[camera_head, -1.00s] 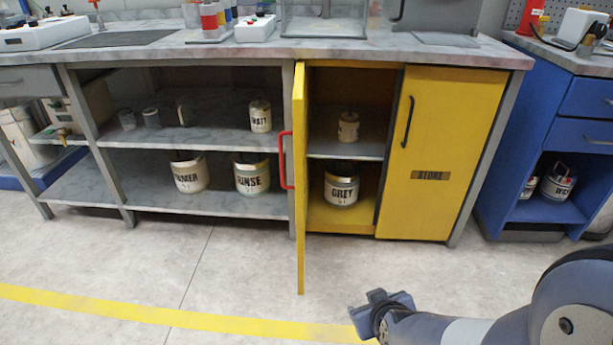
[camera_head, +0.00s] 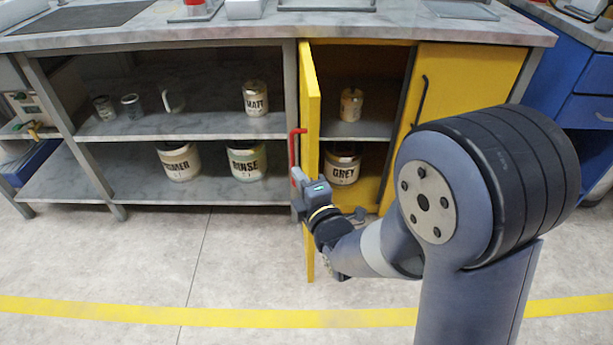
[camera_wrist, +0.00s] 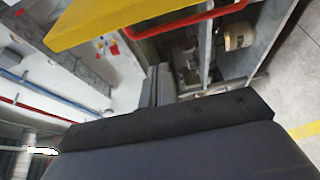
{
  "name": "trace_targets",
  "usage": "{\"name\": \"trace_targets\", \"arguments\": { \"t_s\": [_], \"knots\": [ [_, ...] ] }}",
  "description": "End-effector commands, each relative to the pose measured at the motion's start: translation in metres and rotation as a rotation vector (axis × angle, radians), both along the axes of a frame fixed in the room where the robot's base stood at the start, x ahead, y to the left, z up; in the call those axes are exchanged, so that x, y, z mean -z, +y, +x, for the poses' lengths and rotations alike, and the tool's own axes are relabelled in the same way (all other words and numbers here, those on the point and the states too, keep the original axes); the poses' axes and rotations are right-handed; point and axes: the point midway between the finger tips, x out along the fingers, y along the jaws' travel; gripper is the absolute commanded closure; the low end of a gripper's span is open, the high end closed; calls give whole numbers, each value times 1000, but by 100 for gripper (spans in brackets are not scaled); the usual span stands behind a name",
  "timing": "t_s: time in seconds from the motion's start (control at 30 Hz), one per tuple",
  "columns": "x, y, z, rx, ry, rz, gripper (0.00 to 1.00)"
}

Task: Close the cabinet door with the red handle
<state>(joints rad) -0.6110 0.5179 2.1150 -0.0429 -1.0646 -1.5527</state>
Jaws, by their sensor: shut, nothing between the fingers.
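The yellow cabinet door (camera_head: 312,110) stands open, swung outward and seen nearly edge-on in the head view. Its red handle (camera_head: 292,147) is on the left-facing side. My gripper (camera_head: 296,180) is at the door's free edge, just below the handle in the picture. It is shut and empty. The forearm passes in front of the lower door and hides part of it. In the wrist view the yellow door (camera_wrist: 100,20) and red handle (camera_wrist: 185,20) show at the top, apart from the dark gripper body. I cannot tell whether the gripper touches the door.
The right yellow door (camera_head: 450,85) with a black handle is closed, partly behind my arm. Cans, including the GREY can (camera_head: 343,167), stand inside the open compartment. Open grey shelves (camera_head: 180,125) with cans lie to the left. The floor in front is clear.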

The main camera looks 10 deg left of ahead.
Motion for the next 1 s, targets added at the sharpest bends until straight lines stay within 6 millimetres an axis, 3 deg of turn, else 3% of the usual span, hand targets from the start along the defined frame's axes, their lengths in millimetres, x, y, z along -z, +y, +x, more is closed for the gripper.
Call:
{"name": "trace_targets", "arguments": {
  "t_s": [0.37, 0.63, 1.0],
  "knots": [
    [2, 43, 57, 1, 2, 1, 100],
    [1, 9, 67, 5, 2, 1, 100],
    [0, 3, 68, 2, 3, 1, 100]
  ]
}}
